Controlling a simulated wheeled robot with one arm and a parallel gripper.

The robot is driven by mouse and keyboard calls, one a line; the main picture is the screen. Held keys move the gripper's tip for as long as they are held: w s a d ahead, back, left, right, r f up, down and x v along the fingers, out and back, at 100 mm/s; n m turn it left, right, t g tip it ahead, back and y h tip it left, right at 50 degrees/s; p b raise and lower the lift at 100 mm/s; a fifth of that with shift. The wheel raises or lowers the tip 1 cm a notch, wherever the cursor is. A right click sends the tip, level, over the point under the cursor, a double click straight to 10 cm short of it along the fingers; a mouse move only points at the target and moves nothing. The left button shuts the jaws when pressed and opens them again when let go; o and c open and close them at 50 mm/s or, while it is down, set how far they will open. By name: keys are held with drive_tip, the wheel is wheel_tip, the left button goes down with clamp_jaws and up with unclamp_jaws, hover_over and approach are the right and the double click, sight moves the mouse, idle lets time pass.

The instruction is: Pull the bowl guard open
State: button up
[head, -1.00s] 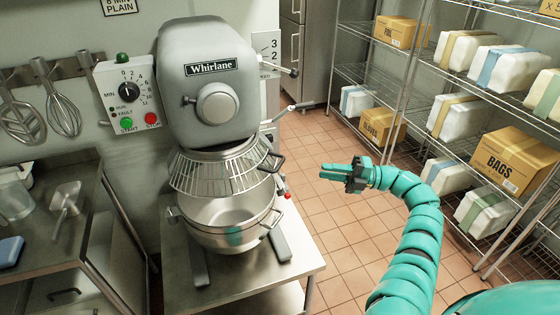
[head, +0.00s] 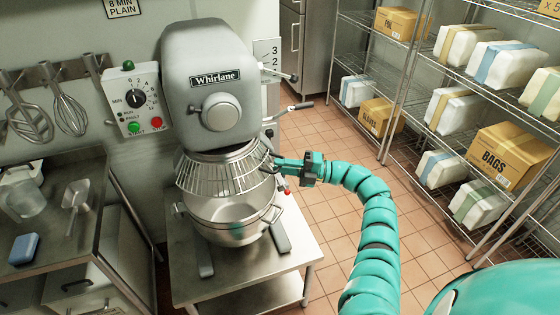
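The bowl guard (head: 215,174) is a wire cage ringing the space between the grey Whirlane mixer head and the steel bowl (head: 230,215). It sits down over the bowl's top. Its dark handle (head: 266,167) sticks out on the right side. My gripper (head: 278,164) has its teal fingers at this handle and covers part of it. Whether the fingers touch or close on the handle is too small to tell.
The mixer (head: 210,95) stands on a steel table (head: 250,275). A red-knobbed lever (head: 286,191) is just below my gripper. A control box (head: 135,100) is at left. Wire shelves with boxes (head: 505,157) stand at right, with open tiled floor between.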

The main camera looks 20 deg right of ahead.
drive_tip(key=shift+w+a, duration=0.2)
drive_tip(key=shift+a, duration=0.3)
clamp_jaws()
drive_tip(key=shift+a, duration=0.1)
